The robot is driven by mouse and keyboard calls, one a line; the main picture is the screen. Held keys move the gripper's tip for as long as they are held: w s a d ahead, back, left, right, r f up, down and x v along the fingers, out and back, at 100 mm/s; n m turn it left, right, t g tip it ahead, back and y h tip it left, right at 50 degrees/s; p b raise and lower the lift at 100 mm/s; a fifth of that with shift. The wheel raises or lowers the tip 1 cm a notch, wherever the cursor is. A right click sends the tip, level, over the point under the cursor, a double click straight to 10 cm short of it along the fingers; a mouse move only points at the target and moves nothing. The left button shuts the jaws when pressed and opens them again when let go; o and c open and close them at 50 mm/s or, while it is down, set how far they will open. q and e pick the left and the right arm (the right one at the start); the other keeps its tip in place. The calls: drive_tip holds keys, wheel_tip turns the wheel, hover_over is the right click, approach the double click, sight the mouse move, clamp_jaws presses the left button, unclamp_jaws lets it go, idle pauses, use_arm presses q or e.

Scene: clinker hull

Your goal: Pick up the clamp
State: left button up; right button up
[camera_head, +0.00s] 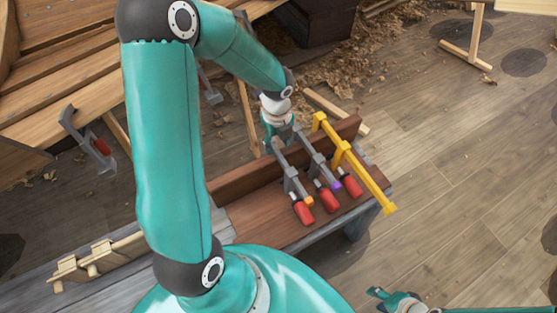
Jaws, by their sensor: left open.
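Three bar clamps rest across a reddish-brown wooden bench (285,230), leaning over its raised back board. One is grey with a red handle and an orange tip (290,178). The middle one is grey with a red handle and a purple tip (318,162). The third has a long yellow bar and a red handle (362,173). My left gripper (278,143) is open at the upper ends of the grey clamps, behind the back board. Its fingers are partly hidden, and I cannot tell if they touch a clamp. My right gripper (378,294) is low at the bottom right, away from the clamps.
A planked hull (70,60) fills the upper left, with a grey and red clamp (88,142) on its edge. Wood shavings (345,60) lie on the floor behind the bench. A wooden trestle (470,50) stands at the upper right. The floor at right is clear.

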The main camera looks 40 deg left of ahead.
sight(279, 152)
use_arm(q)
wheel_tip(279, 152, down, 5)
drive_tip(key=shift+d+f+b, duration=0.1)
drive_tip(key=shift+b, duration=0.55)
clamp_jaws()
drive_tip(key=shift+w, duration=0.1)
